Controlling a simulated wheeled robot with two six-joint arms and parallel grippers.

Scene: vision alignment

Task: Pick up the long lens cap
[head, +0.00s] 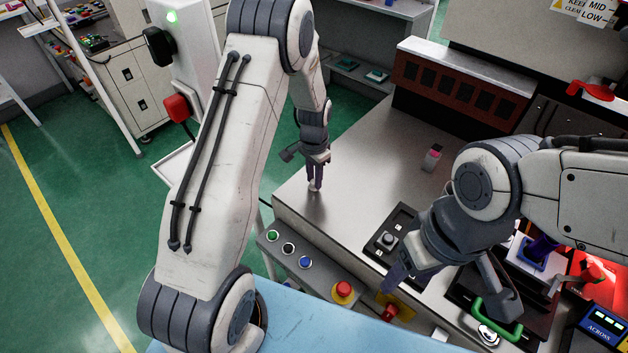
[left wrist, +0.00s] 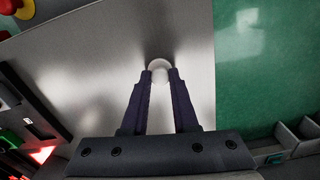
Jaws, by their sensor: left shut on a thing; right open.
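My left gripper (head: 315,178) points down at the steel worktop near its left edge. It is shut on a small white, round-ended piece (head: 315,187), which looks like the long lens cap. In the left wrist view the white piece (left wrist: 160,68) sits between the tips of the two dark fingers (left wrist: 161,78); the fingers cover its sides. I cannot tell whether it still touches the worktop. My right gripper (head: 446,290) is open and empty over the front of the bench at the right, its fingers wide apart.
A black tray (head: 384,243) holds a grey piece. A button panel (head: 300,262) runs along the front edge. A green handle (head: 490,312) is near my right gripper. The worktop's middle is clear.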

